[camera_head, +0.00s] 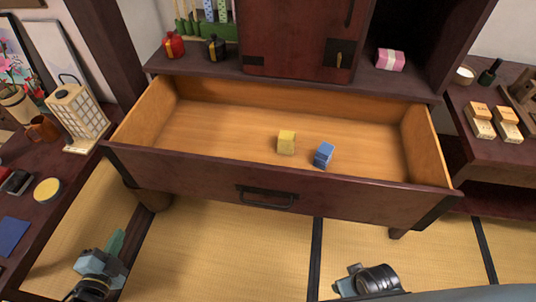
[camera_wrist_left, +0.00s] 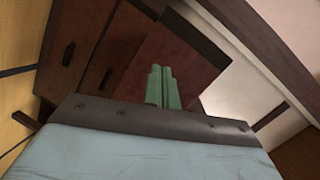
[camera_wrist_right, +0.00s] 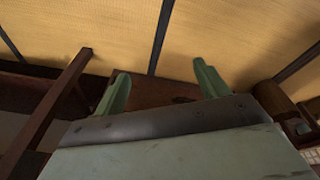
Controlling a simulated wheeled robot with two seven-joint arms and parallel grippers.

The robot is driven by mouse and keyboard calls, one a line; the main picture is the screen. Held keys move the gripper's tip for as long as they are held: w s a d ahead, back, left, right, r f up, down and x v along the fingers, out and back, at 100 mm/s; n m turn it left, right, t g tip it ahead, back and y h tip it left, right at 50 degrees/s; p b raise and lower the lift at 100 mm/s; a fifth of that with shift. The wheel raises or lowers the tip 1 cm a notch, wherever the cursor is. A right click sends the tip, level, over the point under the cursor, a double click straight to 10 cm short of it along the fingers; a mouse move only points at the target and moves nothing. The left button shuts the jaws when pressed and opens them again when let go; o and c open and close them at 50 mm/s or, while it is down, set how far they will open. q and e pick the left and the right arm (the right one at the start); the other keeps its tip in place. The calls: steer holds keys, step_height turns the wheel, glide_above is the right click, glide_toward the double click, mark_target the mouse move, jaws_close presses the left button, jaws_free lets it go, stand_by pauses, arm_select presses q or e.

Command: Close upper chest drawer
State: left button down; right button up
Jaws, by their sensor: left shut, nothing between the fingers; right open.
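The upper chest drawer (camera_head: 215,182) is pulled out in the head view, with a dark red front and a light wood inside. Its black handle (camera_head: 267,197) is at the middle of the front. A yellow block (camera_head: 286,142) and a blue block (camera_head: 323,155) lie inside. My left gripper (camera_head: 116,242) is low at the left, in front of the drawer and apart from it; its green fingers (camera_wrist_left: 163,88) are together in the left wrist view. My right gripper's fingers (camera_wrist_right: 160,92) are spread and empty in the right wrist view. In the head view only part of my right arm shows.
The chest top holds a red jar (camera_head: 173,45), a dark jar (camera_head: 216,48) and a pink box (camera_head: 390,60). A side table with a lantern (camera_head: 78,115) stands left. A shelf with wooden blocks (camera_head: 480,120) stands right. Tatami floor (camera_head: 220,255) lies open in front.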

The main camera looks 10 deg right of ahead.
arm_select(q)
step_height(320, 180, up, 5)
steer(key=w+m+t+h+b, duration=0.2)
steer(key=m+h+b, duration=0.1)
steer(key=m+b, duration=0.25)
steer(key=m, duration=0.1)
glide_toward(141, 167)
steer(key=shift+n, duration=0.25)
steer(key=x, duration=0.5)
steer(key=shift+w, duration=0.1)
steer(key=shift+b+x, duration=0.3)
steer(key=shift+x, duration=0.5)
arm_select(e)
step_height(141, 167, up, 8)
steer(key=w+a, duration=0.1)
steer(key=a, duration=0.1)
steer(key=shift+w+t, duration=0.4)
arm_select(q)
steer(key=shift+d, duration=0.1)
